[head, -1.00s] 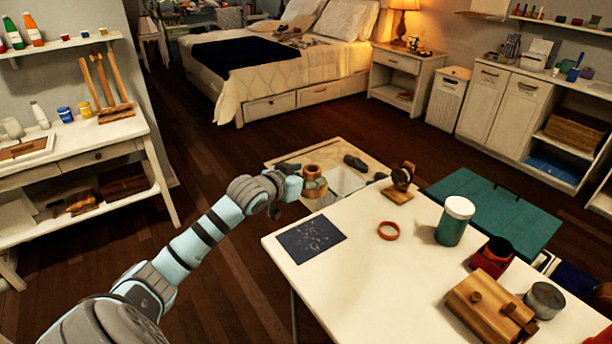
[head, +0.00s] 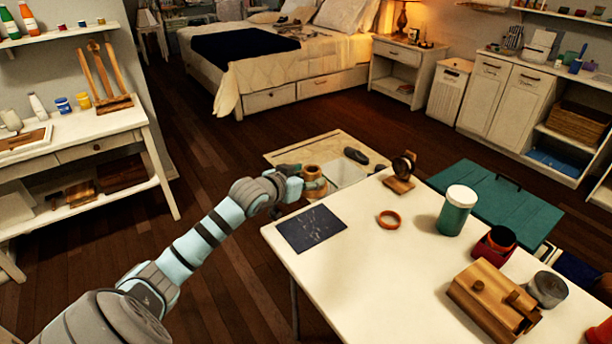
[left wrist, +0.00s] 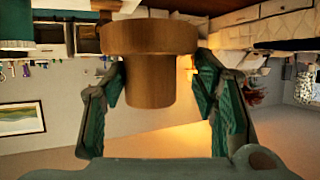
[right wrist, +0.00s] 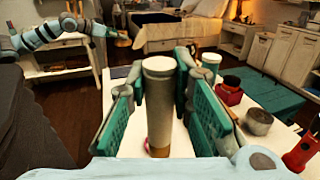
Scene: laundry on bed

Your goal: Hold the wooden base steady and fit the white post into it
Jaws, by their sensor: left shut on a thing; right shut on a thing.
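The wooden base (left wrist: 150,38) is a brown round disc with a thick round stem (left wrist: 150,80). My left gripper (left wrist: 162,82) is shut on the stem, with one finger on each side. In the head view the base (head: 313,175) is held in the air off the table's left back corner, at the end of my left gripper (head: 305,184). The white post (right wrist: 158,95) is a cream cylinder with a brownish lower part in the right wrist view. My right gripper (right wrist: 162,100) is shut on it. My right gripper and the post are outside the head view.
The table's front middle is clear.

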